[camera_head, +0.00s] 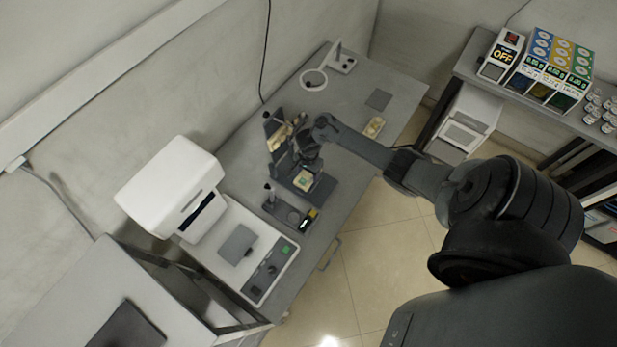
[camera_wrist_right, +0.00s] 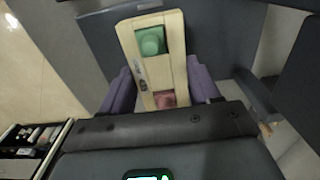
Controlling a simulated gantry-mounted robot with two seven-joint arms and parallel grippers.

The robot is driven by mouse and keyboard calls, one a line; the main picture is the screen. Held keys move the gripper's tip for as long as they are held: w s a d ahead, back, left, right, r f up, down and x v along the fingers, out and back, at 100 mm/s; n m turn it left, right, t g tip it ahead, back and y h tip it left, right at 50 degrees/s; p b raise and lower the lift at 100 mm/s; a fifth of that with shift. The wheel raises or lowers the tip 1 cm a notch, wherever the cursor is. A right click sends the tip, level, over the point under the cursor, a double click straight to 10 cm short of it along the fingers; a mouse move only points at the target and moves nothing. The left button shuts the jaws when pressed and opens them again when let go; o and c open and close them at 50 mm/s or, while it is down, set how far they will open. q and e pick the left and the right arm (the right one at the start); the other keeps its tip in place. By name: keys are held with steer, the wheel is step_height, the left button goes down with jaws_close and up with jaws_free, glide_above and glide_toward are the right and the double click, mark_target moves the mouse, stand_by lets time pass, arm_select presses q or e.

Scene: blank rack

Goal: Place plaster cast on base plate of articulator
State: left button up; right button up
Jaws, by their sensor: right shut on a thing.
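The plaster cast (camera_wrist_right: 173,70) is a cream block with a green patch and a pink patch. In the right wrist view it sits between the two purple fingers of my right gripper (camera_wrist_right: 160,84), which is shut on it. In the head view my right gripper (camera_head: 307,162) points down at the articulator (camera_head: 283,160), and the cast (camera_head: 304,180) shows just below it, over the dark base plate (camera_head: 322,189). I cannot tell whether the cast touches the plate. Another yellowish cast piece (camera_head: 278,139) is up on the articulator. My left gripper is out of view.
A beige block (camera_head: 374,127) and a dark grey pad (camera_head: 378,99) lie on the grey table (camera_head: 340,215). A small dark stand (camera_head: 285,208) is close in front of the articulator. A white machine (camera_head: 172,185) stands at left. A ring-shaped device (camera_head: 314,80) is at the back.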

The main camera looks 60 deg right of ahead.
mark_target(308, 174)
step_height(308, 174, down, 3)
steer(key=shift+f+b, duration=0.2)
steer(key=shift+b, duration=0.5)
steer(key=shift+f, duration=0.2)
steer(key=o, duration=1.2)
steer(key=shift+c, duration=0.2)
steer(key=shift+r, duration=0.1)
steer(key=shift+r, duration=0.35)
step_height(308, 174, up, 11)
steer(key=p, duration=0.5)
steer(key=shift+r, duration=0.15)
